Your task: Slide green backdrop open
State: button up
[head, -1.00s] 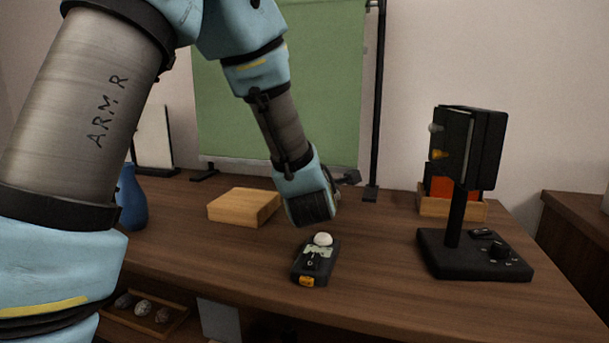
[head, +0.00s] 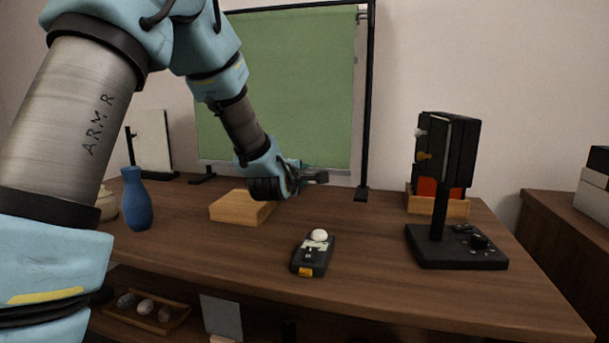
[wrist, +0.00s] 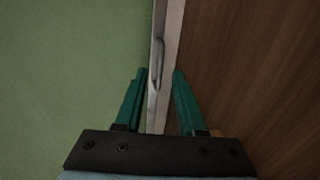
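The green backdrop (head: 290,85) hangs from a black stand behind the table, drawn down almost to the tabletop. A pale bar (head: 338,177) runs along its lower edge. In the wrist view, the backdrop (wrist: 65,70) fills the left side, and the bar carries a small grey handle (wrist: 157,62). My gripper (wrist: 160,72) is open, with one teal finger on each side of the bar and the handle just ahead between them. I cannot tell whether the fingers touch it. In the head view, my gripper (head: 318,177) is low at the backdrop's bottom edge, partly hidden by my wrist.
A wooden block (head: 242,207) lies on the table (head: 390,270) below my wrist. A black handheld device (head: 313,255) lies in front, and a black post-mounted box (head: 445,155) stands at right. A blue vase (head: 136,200) stands at left. The stand's upright (head: 367,100) is close right of my gripper.

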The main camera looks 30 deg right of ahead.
jog(key=shift+x, duration=0.9)
grip_shut()
dwell(0.9)
